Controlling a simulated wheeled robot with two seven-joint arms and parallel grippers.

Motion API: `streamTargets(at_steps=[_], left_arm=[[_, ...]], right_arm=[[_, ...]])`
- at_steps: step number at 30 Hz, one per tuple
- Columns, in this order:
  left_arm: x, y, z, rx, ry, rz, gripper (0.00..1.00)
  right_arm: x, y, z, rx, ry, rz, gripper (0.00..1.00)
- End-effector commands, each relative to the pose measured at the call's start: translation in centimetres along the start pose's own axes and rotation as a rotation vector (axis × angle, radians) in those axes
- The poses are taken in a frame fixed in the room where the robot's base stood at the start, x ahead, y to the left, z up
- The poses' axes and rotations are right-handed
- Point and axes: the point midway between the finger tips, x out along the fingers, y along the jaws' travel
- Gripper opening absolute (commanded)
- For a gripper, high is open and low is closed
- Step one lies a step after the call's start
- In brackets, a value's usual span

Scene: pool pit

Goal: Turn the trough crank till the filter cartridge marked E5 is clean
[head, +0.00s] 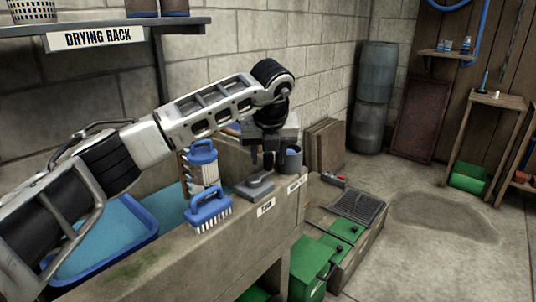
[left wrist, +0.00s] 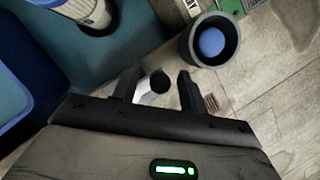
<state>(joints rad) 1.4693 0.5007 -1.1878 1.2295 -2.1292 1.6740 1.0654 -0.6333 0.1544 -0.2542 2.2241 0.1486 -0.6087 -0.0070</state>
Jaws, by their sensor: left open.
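A white pleated filter cartridge (head: 204,174) with a blue cap stands upright in the trough (head: 236,238); I cannot read a mark on it. Its lower part is hidden behind a blue brush. The cartridge also shows at the top left of the left wrist view (left wrist: 90,10). My left gripper (head: 261,164) points down over the trough's front ledge, right of the cartridge, its jaws open. In the left wrist view a dark-topped, pale round knob (left wrist: 155,84), seemingly the crank handle, shows between the fingers; contact is unclear. A grey fitting (head: 254,188) lies below the gripper.
A blue brush (head: 209,208) stands on the ledge left of the grey fitting. A dark cup (head: 291,160) with something blue inside stands close right of my gripper. A blue tub (head: 110,240) is at left. Green boxes (head: 312,268) stand below; the floor at right is mostly clear.

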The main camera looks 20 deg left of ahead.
Motion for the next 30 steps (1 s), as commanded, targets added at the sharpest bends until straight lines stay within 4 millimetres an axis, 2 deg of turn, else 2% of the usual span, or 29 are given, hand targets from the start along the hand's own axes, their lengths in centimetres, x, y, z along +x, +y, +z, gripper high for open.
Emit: streamTargets(at_steps=[5, 15, 21, 25, 30], left_arm=[[-2.1, -0.1, 0.1, 0.0, -0.004, -0.004, 0.43], [-10.2, -0.1, 0.1, 0.001, -0.005, -0.003, 0.43], [-14.0, 0.0, 0.1, 0.0, -0.003, -0.002, 0.43], [-15.3, 0.0, 0.0, 0.0, -0.001, -0.001, 0.43], [-15.9, 0.0, 0.0, 0.0, 0.0, 0.0, 0.43]], right_arm=[[-0.1, 0.0, -0.2, -0.001, 0.002, 0.001, 0.36], [-0.9, 0.0, -1.5, -0.007, 0.033, 0.01, 0.36], [-1.6, 0.0, -1.9, -0.009, 0.041, 0.016, 0.36], [-1.8, 0.0, -2.2, -0.009, 0.05, 0.018, 0.36], [-1.9, 0.0, -2.1, -0.006, 0.048, 0.019, 0.36]])
